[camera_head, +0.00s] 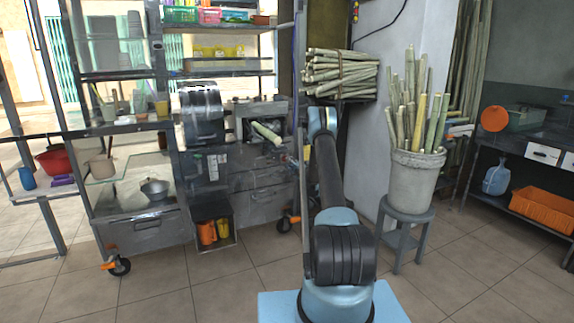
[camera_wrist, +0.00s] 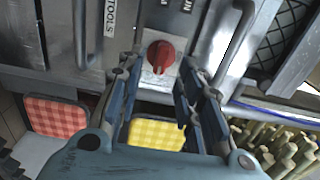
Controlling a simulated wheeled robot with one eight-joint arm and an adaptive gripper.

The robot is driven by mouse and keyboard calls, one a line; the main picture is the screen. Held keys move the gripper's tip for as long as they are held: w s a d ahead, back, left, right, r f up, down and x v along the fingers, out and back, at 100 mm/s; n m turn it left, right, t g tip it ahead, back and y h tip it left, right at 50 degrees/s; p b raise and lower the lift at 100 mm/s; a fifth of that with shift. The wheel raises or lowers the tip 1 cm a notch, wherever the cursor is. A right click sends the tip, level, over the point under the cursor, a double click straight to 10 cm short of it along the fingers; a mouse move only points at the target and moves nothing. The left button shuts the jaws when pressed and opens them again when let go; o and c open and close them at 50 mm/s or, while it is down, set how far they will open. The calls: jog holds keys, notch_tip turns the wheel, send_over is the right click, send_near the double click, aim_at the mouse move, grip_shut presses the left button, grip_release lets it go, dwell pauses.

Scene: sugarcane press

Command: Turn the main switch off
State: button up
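The main switch (camera_wrist: 161,56) shows in the wrist view as a red rotary knob on a pale metal plate, with its grip ridge running roughly up and down in the picture. My gripper (camera_wrist: 160,68) is open in the wrist view, its two fingers on the left and right of the knob. The knob shows in the gap between the fingertips. I cannot tell whether either finger touches it. In the head view my arm reaches toward the grey press cart (camera_head: 262,180). My gripper and the switch cannot be made out there.
In the head view a grey bucket (camera_head: 415,180) of canes stands on a stool (camera_head: 404,217) right of my arm. Tiled floor is clear in front.

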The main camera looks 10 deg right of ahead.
jog(key=shift+x, duration=2.4)
jog(key=shift+c, duration=0.5)
grip_shut()
